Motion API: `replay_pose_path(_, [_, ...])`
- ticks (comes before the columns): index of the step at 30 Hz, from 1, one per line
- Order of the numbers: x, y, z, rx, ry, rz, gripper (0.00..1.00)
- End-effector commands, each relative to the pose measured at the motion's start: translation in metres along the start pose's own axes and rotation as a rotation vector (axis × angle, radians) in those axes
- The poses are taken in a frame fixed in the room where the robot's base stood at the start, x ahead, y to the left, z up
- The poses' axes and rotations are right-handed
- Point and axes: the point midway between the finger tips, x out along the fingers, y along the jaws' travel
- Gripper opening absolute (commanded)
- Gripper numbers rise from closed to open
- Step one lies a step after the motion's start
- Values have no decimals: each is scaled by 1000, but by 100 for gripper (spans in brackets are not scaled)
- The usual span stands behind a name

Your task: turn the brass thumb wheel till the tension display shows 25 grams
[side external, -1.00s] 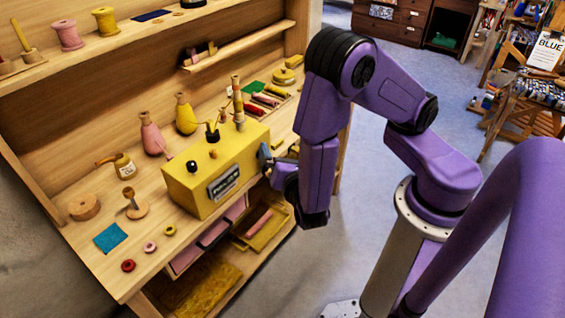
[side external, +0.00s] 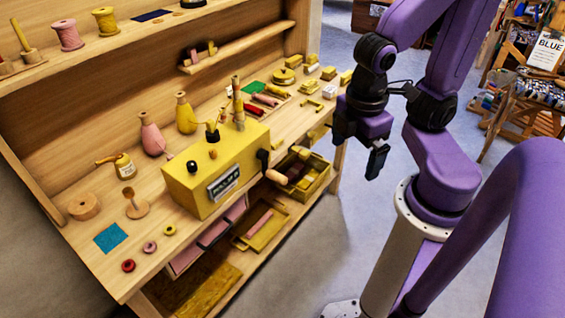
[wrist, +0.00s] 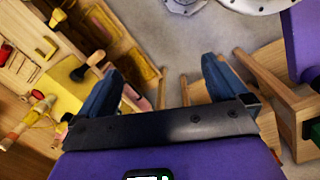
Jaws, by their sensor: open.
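The yellow tension box (side external: 205,185) stands on the wooden bench. Its tension display (side external: 223,183) is on the front face; the digits are too small to read. A small tan knob (side external: 213,153) and a black knob (side external: 192,166) sit on its top; I cannot tell whether either is the brass thumb wheel. A crank with a wooden handle (side external: 275,176) is on its right side. My gripper (side external: 357,153) is open and empty, right of the bench and apart from the box. In the wrist view my gripper (wrist: 160,70) has spread fingers, with the yellow box (wrist: 62,90) at left.
An open yellow drawer (side external: 312,181) with several items sticks out right of the box. Bottles (side external: 186,114) and spools stand behind it. A teal cloth (side external: 110,238) and small rings lie at the left front. Clear floor lies between bench and my arm.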

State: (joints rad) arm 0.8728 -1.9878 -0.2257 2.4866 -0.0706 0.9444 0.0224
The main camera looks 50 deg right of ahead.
Motion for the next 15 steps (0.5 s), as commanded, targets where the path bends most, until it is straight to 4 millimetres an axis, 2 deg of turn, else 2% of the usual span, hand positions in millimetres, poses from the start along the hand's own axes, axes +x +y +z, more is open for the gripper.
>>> replay_pose_path(2, [-6, -5, 0, 23, 54, -32, 100])
replay_pose_path(3, [-8, -7, -1, 30, 71, -43, 97])
replay_pose_path(7, [-13, -7, -7, 49, 95, -59, 54])
replay_pose_path(8, [-15, -5, -11, 57, 95, -61, 49])
replay_pose_path(11, [-24, 8, -32, 94, 91, -62, 49])
replay_pose_path(15, [-40, 40, -75, 176, 83, -66, 49])
